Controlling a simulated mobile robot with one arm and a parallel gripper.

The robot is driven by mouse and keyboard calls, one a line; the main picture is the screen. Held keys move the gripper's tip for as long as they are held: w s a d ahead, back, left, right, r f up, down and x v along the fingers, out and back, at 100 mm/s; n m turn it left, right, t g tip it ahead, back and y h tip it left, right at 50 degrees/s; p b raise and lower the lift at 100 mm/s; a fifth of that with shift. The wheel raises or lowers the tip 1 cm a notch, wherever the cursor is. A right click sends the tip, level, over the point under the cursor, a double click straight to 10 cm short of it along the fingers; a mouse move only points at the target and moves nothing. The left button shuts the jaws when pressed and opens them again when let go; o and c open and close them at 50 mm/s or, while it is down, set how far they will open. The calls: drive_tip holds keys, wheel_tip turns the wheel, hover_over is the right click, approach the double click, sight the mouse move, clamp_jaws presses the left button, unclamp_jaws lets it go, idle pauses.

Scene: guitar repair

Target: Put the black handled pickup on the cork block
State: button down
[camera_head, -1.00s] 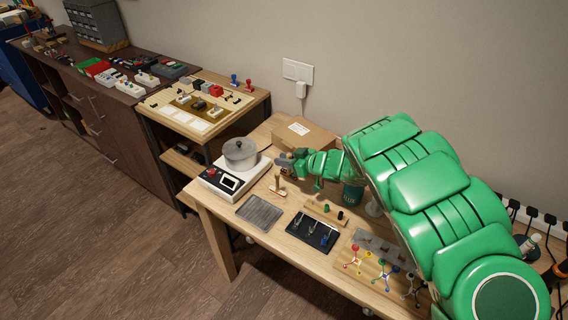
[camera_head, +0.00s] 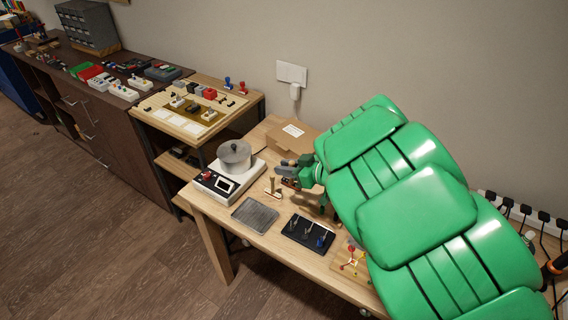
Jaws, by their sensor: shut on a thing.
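My gripper (camera_head: 284,173) is at the end of the green arm, above the workbench, just right of the scale with the pot. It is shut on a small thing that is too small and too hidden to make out. A yellowish board (camera_head: 160,112) on the side shelf holds a brown mat (camera_head: 186,117) with several small pickup-like pieces, one with a dark top (camera_head: 193,107). I cannot tell which piece is the black handled pickup, or which surface is the cork block.
A white scale (camera_head: 238,187) carries a grey pot (camera_head: 235,155). A small wooden stand (camera_head: 273,190), a grey tray (camera_head: 254,215) and a black tool tray (camera_head: 308,233) are on the bench (camera_head: 215,213). A cardboard box (camera_head: 289,137) stands behind. My arm hides the bench's right side.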

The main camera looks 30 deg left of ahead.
drive_tip(key=shift+s+d+r, duration=0.55)
drive_tip(key=shift+s+d, duration=0.1)
drive_tip(key=shift+d, duration=0.05)
